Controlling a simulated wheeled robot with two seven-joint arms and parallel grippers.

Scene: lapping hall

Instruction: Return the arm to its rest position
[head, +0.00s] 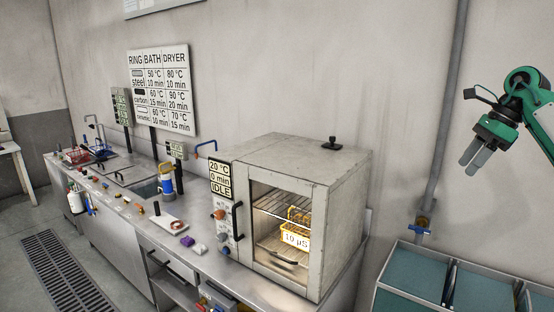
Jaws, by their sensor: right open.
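My right arm comes in from the right edge in green and black. Its gripper (470,168) hangs in the air in front of the bare wall, pointing down and to the left. Its two grey fingers are open, with nothing seen between them. It is to the right of the dryer and above the teal bins, touching nothing. My left gripper is not in the picture.
The dryer (310,160) stands on the steel bench (190,262), its display reading 20 °C, 0 min, IDLE. A lit basket labelled 10 µS (295,239) sits inside. Teal bins (400,283) stand at lower right. A grey pipe (446,110) runs up the wall.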

